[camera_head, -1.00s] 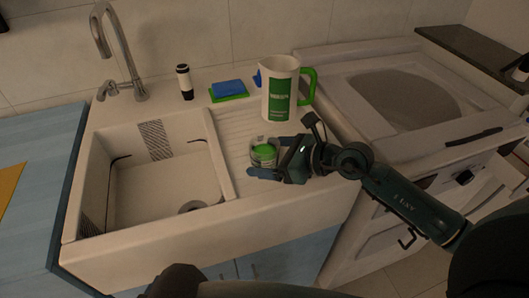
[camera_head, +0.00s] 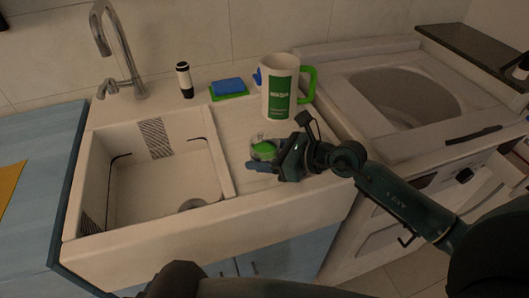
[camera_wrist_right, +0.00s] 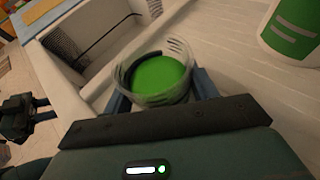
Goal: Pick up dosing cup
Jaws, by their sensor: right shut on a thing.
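The dosing cup (camera_head: 263,149) is a small clear cup with green inside, over the ribbed drainboard right of the sink basin. My right gripper (camera_head: 270,157) is shut on it, with one blue finger on each side. In the right wrist view the cup (camera_wrist_right: 165,80) sits upright or nearly so between the fingers (camera_wrist_right: 160,98). I cannot tell how far its base is above the drainboard.
A white measuring jug (camera_head: 280,88) with a green handle stands behind the cup. A blue sponge (camera_head: 228,86) on a green pad and a black-and-white bottle (camera_head: 185,80) stand at the back. The sink basin (camera_head: 160,185) is left, a washing machine (camera_head: 400,95) right.

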